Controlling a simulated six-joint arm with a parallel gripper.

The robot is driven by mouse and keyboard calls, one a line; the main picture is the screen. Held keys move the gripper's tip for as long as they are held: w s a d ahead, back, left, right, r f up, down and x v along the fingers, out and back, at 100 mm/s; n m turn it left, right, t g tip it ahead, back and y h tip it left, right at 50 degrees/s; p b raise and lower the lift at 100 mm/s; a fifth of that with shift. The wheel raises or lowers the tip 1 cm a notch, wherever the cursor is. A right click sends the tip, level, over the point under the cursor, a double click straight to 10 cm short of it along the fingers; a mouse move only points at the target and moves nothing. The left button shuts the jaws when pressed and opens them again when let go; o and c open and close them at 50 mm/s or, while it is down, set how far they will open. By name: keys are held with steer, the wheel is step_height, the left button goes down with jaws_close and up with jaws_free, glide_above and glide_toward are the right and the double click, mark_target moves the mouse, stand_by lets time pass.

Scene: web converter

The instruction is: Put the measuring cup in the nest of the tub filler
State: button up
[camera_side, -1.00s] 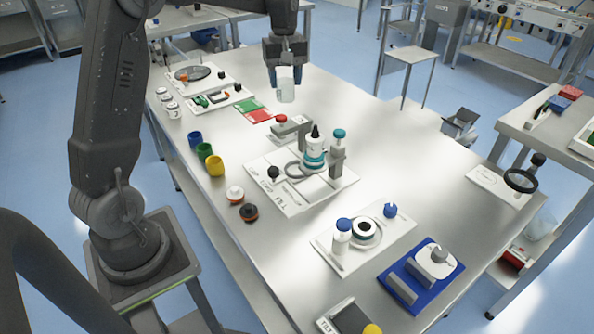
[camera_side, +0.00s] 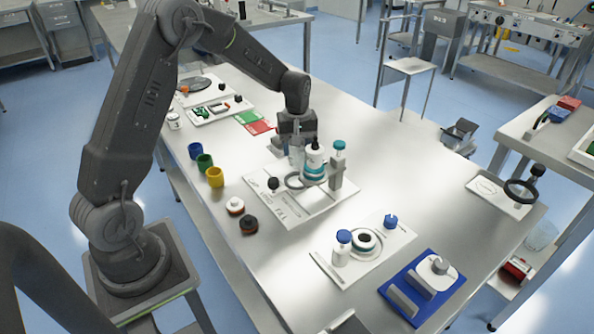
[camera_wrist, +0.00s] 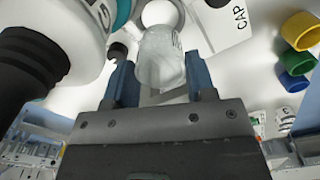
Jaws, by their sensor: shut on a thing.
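The measuring cup, a translucent whitish cup (camera_wrist: 160,62), is between the blue fingers of my gripper (camera_wrist: 162,82) in the wrist view. In the side view my gripper (camera_side: 296,146) is shut on the cup (camera_side: 296,158), above the back part of the tub filler. The cup is just left of the bottle. My gripper partly hides the back of the filler, and I cannot clearly make out the nest.
Blue, green and yellow cups (camera_side: 215,177) stand to the left of the filler. A white station (camera_side: 342,272) and a blue fixture (camera_side: 428,287) stand at front right.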

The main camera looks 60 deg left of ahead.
mark_target(297, 165)
steer(key=shift+f, duration=3.1)
steer(key=o, duration=0.8)
steer(key=shift+f, duration=0.15)
steer(key=shift+o, duration=0.2)
